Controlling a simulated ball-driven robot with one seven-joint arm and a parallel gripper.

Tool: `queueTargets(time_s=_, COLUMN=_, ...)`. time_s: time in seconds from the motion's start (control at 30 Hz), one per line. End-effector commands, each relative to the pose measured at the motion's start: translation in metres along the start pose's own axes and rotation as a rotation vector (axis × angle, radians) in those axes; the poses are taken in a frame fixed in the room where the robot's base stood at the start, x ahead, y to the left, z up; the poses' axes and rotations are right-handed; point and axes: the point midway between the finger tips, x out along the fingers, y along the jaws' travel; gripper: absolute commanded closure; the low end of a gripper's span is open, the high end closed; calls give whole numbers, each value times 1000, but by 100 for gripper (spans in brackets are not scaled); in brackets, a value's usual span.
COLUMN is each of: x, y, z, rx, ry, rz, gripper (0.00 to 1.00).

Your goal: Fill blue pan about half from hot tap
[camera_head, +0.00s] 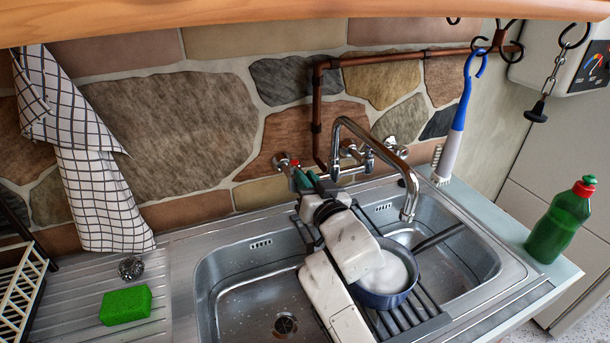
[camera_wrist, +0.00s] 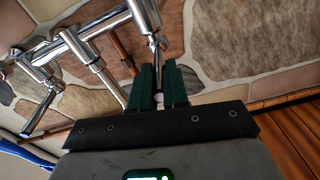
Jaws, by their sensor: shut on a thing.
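The blue pan (camera_head: 412,290) sits upright on a dark rack over the sink, its dark handle pointing to the upper right. Its inside looks whitish; I cannot tell a water level. The chrome tap's spout (camera_head: 410,204) hangs just above the pan's far right side, and I see no clear stream. The red-marked hot tap (camera_head: 294,162) is on the stone wall, at the left end of the tap fitting. My gripper (camera_head: 300,179) is shut on the hot tap's handle; in the wrist view its green fingers (camera_wrist: 158,88) close around the handle, partly hiding it.
My arm crosses the sink between the basins. The left basin (camera_head: 235,295) is empty. A green sponge (camera_head: 125,306) and wire scourer (camera_head: 131,268) lie on the drainer. A green bottle (camera_head: 560,228) and a blue-and-white brush (camera_head: 453,135) are on the right. A wooden shelf edge (camera_head: 250,15) overhangs.

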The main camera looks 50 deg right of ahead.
Motion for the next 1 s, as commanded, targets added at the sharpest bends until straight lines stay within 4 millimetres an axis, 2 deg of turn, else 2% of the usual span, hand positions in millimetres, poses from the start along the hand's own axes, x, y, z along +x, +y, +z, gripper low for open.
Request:
queueTargets(time_s=0.2, x=0, y=0, z=0, rx=3, ry=1, rz=-2, gripper=100)
queueTargets(time_s=0.23, x=0, y=0, z=0, rx=3, ry=1, rz=-2, gripper=84)
queueTargets(time_s=0.5, x=0, y=0, z=0, rx=2, ry=1, rz=-1, gripper=60)
queueTargets(time_s=0.77, x=-2, y=0, z=1, rx=1, ry=1, rz=0, gripper=60)
queueTargets(time_s=0.87, x=-10, y=0, z=2, rx=1, ry=0, rz=-1, gripper=60)
queueTargets(time_s=1.0, x=-32, y=0, z=4, rx=2, ry=-1, rz=-2, gripper=60)
